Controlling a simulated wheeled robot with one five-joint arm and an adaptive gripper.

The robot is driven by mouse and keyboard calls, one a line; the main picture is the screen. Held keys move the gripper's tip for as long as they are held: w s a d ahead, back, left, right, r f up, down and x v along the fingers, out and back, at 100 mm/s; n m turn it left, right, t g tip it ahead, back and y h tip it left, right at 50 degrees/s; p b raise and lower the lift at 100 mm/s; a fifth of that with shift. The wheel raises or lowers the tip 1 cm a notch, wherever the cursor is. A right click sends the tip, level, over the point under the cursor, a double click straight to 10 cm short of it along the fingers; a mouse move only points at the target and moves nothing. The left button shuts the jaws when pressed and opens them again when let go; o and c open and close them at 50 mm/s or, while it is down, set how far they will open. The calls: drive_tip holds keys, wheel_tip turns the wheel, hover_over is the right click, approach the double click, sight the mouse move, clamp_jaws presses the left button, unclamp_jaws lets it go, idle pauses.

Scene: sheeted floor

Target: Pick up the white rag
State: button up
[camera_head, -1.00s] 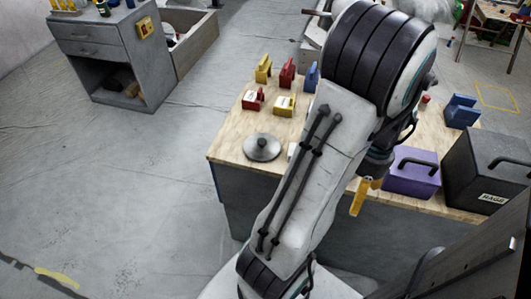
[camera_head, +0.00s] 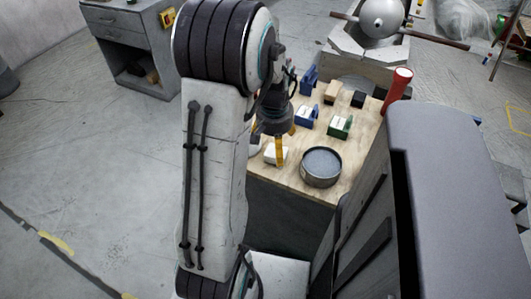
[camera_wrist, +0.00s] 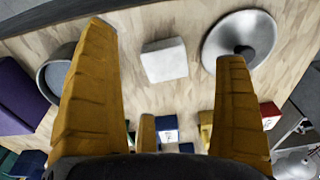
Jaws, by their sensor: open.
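The white rag (camera_wrist: 164,60) is a small, folded, block-like white piece lying on the wooden tabletop in the wrist view. There it shows between the fingers of my gripper (camera_wrist: 163,44), which are spread wide with nothing between them. In the head view the rag (camera_head: 270,154) lies near the front edge of the table, partly hidden behind a yellow finger of my gripper (camera_head: 282,148). The gripper hangs above the tabletop close to the rag. I cannot tell the exact height between them.
A round grey pan (camera_head: 321,177) stands right of the rag. A grey knobbed lid (camera_wrist: 218,42) lies on its other side. Blue (camera_head: 306,117) and green (camera_head: 340,127) boxes and a red cylinder (camera_head: 398,88) stand farther back. A purple box (camera_wrist: 22,100) is beyond the pan.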

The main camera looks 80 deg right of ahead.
drive_tip(key=shift+d, duration=0.3)
drive_tip(key=shift+d+f+h, duration=0.3)
drive_tip(key=shift+d, duration=0.05)
drive_tip(key=shift+s+d+f, duration=0.1)
drive_tip(key=shift+d+f, duration=0.2)
drive_tip(key=shift+f, duration=0.75)
drive_tip(key=shift+w+d+f, duration=0.1)
drive_tip(key=shift+d+f, duration=0.15)
drive_tip(key=shift+f, duration=0.85)
drive_tip(key=shift+s+d+f, duration=0.1)
drive_tip(key=shift+d+f, duration=0.2)
drive_tip(key=shift+f, duration=0.75)
drive_tip(key=shift+c, duration=0.2)
drive_tip(key=c, duration=1.1)
